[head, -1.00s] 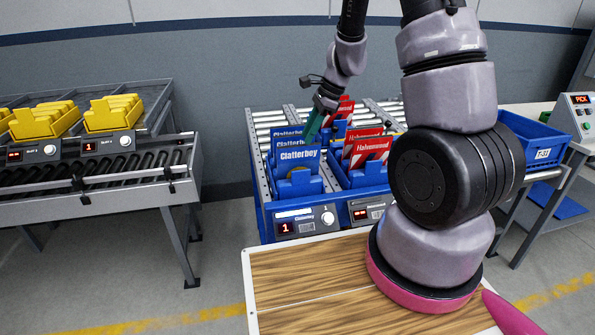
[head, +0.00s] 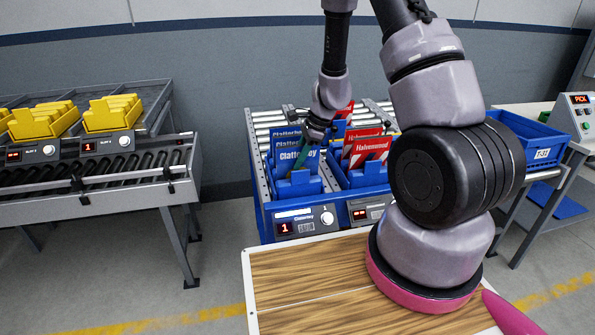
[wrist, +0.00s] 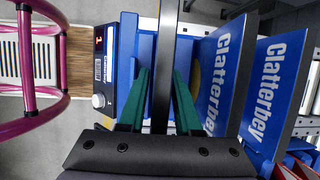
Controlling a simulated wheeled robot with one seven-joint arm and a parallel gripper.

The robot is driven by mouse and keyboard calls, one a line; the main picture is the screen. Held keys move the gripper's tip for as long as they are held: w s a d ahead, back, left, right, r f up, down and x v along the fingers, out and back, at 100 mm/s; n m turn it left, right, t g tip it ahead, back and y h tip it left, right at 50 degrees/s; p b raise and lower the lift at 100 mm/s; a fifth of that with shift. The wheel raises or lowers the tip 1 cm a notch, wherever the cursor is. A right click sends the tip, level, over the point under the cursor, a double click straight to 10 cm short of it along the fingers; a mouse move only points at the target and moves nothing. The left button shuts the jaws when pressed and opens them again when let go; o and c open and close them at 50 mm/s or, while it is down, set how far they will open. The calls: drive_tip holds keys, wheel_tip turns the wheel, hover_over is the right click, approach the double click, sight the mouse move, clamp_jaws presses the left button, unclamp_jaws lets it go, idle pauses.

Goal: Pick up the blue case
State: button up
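Several blue cases labelled "Clatterbey" stand in the left blue bin; the front blue case (head: 290,158) is partly covered by my gripper (head: 308,158) in the head view. In the wrist view, my gripper (wrist: 164,75) has two green fingers pointing down, apart, with a thin dark upright edge between them. This edge looks like the front case seen edge-on. I see narrow gaps and no clear contact. Two more Clatterbey cases (wrist: 225,75) lean to the right of the fingers.
Red "Halvorsund" cases (head: 369,150) stand in the bin to the right. A yellow-stocked rack (head: 108,115) is at the left and a blue tote (head: 543,143) at the right. A wooden top (head: 310,285) lies in front.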

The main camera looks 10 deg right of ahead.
drive_tip(key=shift+f, duration=0.25)
idle(0.3)
clamp_jaws()
